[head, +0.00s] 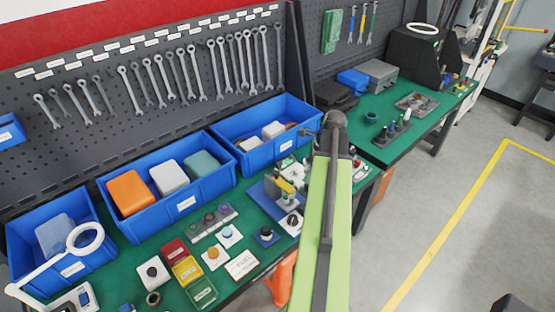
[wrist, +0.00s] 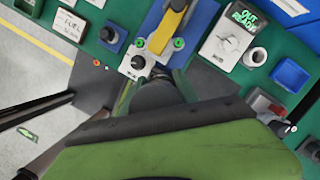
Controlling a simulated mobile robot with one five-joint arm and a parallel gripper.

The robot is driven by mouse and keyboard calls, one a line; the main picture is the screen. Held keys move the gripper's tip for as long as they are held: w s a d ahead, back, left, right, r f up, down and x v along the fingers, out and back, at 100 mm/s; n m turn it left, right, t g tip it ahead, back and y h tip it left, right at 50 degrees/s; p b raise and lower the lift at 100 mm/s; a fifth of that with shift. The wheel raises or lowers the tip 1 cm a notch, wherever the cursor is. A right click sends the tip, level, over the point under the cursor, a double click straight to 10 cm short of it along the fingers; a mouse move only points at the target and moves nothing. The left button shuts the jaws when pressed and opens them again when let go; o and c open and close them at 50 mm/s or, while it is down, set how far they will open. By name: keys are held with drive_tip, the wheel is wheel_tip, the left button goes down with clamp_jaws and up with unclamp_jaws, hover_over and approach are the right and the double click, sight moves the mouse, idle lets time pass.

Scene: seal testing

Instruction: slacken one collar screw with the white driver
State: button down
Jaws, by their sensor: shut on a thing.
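My gripper (wrist: 158,95) shows as a dark, foreshortened shape in the wrist view, over the front of a blue-based fixture. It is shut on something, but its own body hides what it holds. I cannot make out the white driver in either view. The fixture has a yellow bar (wrist: 172,22) between two green-ringed round parts, a left one (wrist: 140,42) and a right one (wrist: 179,43); I cannot tell whether these are the collar screws. In the head view the fixture's blue base (head: 262,197) stands left of my arm, which hides the gripper there.
Blue bins (head: 185,203) line the bench back. Red, yellow and green trays (head: 187,270) stand left.

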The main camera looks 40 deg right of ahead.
drive_tip(key=shift+a+r, duration=0.1)
drive_tip(key=shift+r, duration=0.1)
drive_tip(key=w+a+r+p, duration=0.4)
drive_tip(key=a+r+p, duration=0.15)
drive_tip(key=a, duration=0.25)
drive_tip(key=b+x, duration=0.3)
drive_tip(key=d+b+x, duration=0.1)
drive_tip(key=b+x, duration=0.1)
drive_tip(key=shift+s+f, duration=0.2)
drive_tip(key=shift+f, duration=0.15)
drive_tip(key=shift+f+b, duration=1)
drive_tip(key=shift+b, duration=0.1)
idle(1.1)
drive_tip(key=shift+r, duration=0.2)
idle(0.5)
wheel_tip(320, 180, up, 7)
drive_tip(key=p, duration=0.7)
drive_tip(key=shift+f, duration=0.1)
